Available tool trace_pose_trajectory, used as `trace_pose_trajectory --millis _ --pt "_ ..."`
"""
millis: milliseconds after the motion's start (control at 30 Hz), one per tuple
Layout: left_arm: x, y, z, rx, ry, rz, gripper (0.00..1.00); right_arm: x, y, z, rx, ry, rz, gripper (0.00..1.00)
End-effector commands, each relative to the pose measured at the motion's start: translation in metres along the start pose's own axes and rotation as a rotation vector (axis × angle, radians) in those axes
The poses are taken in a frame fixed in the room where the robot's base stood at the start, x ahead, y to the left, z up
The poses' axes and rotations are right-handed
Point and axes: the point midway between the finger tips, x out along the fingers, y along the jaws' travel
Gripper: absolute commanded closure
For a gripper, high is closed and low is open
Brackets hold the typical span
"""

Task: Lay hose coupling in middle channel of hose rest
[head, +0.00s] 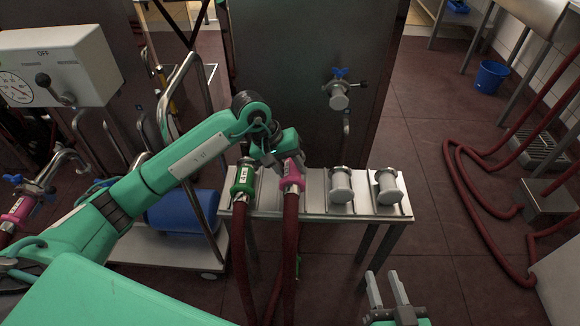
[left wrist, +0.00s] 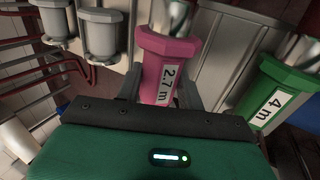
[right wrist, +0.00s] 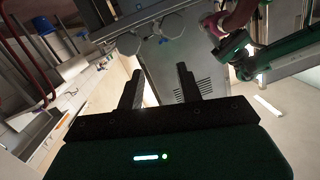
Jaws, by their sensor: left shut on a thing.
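A pink hose coupling (head: 291,175) labelled 2.7 m is on a dark red hose. My left gripper (left wrist: 160,92) is shut on it, over the metal hose rest (head: 315,190). I cannot tell whether the coupling touches the rest. A green coupling (head: 243,180) labelled 4 m lies on the rest just left of it and also shows in the left wrist view (left wrist: 278,92). My right gripper (head: 384,288) is open and empty, in front of the rest; its fingers also show in the right wrist view (right wrist: 158,88).
Two grey metal fittings (head: 341,186) (head: 387,187) stand on the right part of the rest. Behind is a dark metal cabinet with a blue-handled valve (head: 339,93). A blue cylinder (head: 184,212) on a cart is at left. Red hoses (head: 480,200) lie on the floor at right.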

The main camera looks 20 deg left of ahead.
Motion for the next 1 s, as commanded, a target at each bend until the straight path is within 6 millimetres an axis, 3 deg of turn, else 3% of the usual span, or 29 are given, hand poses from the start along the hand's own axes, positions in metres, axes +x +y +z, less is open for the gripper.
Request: trace_pose_trajectory --millis 1000 --pt "0.017 -0.008 -0.001 0.001 0.002 0.001 0.98 0.005 0.014 -0.087 -0.062 0.451 0.009 0.64"
